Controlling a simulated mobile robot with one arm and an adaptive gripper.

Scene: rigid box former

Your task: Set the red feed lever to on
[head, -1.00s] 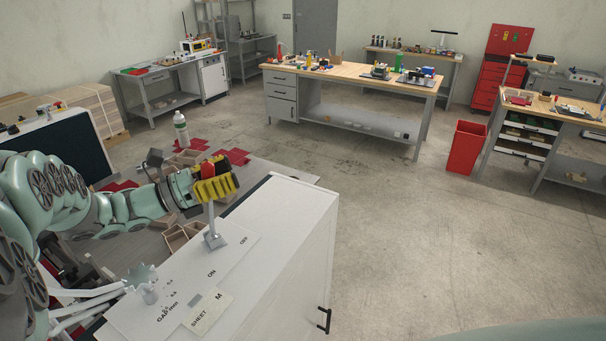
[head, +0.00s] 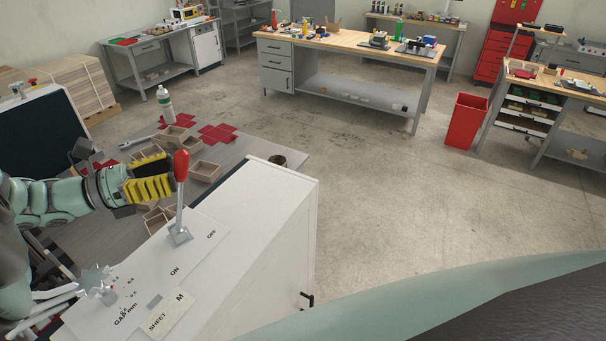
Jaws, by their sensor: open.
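The feed lever has a red knob (head: 181,165) on a grey shaft, rising from a small metal base (head: 179,235) on top of the white machine housing (head: 245,220). The lever looks close to upright; I cannot tell exactly which way it leans. The printed ON label (head: 175,272) is in front of the base and the OFF label (head: 211,234) is to its right. My gripper (head: 152,188), with yellow ribbed fingers, is open just left of the knob and does not hold it. The fingertips end close to the shaft; whether they touch it is unclear.
A star-shaped knob (head: 95,279) and a SHEET M plate (head: 168,313) are on the housing. Small wooden trays (head: 204,171), red pieces (head: 217,133) and a white bottle (head: 165,104) are on the grey table behind. Open floor lies right of the housing.

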